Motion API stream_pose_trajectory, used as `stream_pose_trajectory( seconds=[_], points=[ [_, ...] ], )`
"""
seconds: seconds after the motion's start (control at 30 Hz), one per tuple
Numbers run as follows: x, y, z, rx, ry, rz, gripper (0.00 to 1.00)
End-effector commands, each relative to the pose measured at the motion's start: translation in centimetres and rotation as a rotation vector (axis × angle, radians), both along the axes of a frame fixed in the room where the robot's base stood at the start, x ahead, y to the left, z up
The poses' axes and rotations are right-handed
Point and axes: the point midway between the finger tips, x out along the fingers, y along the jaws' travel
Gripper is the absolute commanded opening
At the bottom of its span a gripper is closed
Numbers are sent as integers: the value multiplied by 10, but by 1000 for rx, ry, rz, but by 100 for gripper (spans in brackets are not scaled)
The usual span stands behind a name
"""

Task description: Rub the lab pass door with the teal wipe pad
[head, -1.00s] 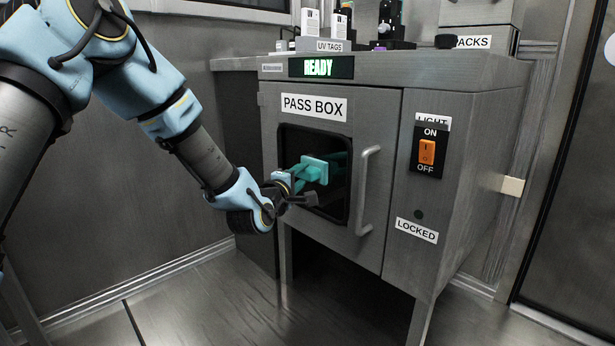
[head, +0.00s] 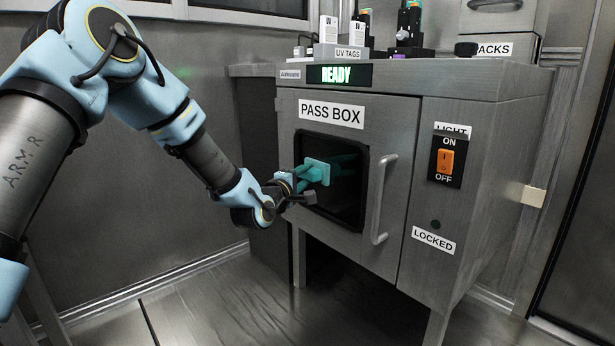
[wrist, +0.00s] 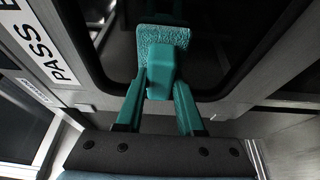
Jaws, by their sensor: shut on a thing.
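The teal wipe pad (head: 316,172) is held in front of the dark window of the pass box door (head: 343,128), near the window's left side. My gripper (head: 292,182) is shut on the pad's block handle. In the wrist view the pad (wrist: 163,38) shows its textured plate beyond the handle, with my teal fingers (wrist: 160,95) on both sides of the block. The plate faces the dark window (wrist: 215,60); I cannot tell whether it touches the glass. The door looks shut, with a vertical bar handle (head: 381,200) on its right.
An orange light switch (head: 446,161) is at ON on the right panel, above a LOCKED label (head: 433,240). A READY display (head: 336,75) is above the door. Bottles and devices stand on the top (head: 450,78). The floor in front is clear.

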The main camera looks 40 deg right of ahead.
Motion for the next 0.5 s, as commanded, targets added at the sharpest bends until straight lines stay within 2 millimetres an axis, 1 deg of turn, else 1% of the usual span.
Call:
stream_pose_trajectory(
  seconds=[0.17,0.5],
  points=[
    [0,5,0,2,1,0,0],
    [2,38,1,1,0,1,0]
  ],
)
